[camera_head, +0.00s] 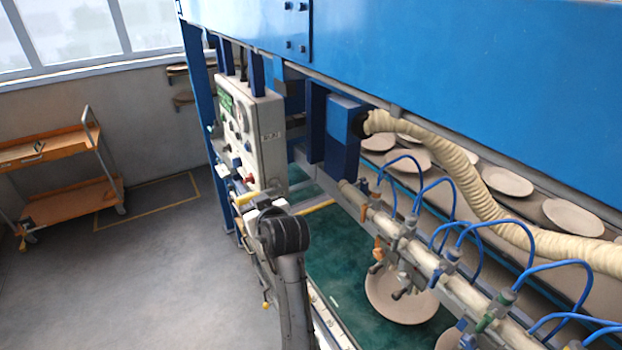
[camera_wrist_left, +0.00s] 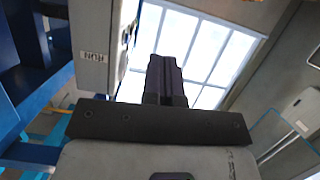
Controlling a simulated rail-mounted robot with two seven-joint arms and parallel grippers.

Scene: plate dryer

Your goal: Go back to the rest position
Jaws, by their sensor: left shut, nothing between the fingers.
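My left arm rises from the bottom centre of the head view to a black joint beside the control box (camera_head: 258,135). Its fingers are hard to make out there. In the left wrist view my left gripper (camera_wrist_left: 164,66) shows its dark fingers closed together with nothing between them, pointing up toward the bright window. The control box (camera_wrist_left: 92,40), with its RUN label, stands just left of the fingers and apart from them in that view. My right gripper is in neither view.
The blue dryer (camera_head: 440,60) fills the upper right. Plates (camera_head: 507,181) sit inside it, and a plate (camera_head: 388,296) lies on the green belt (camera_head: 335,255) under blue hoses. An orange cart (camera_head: 75,200) stands at the left. The grey floor (camera_head: 130,275) between is clear.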

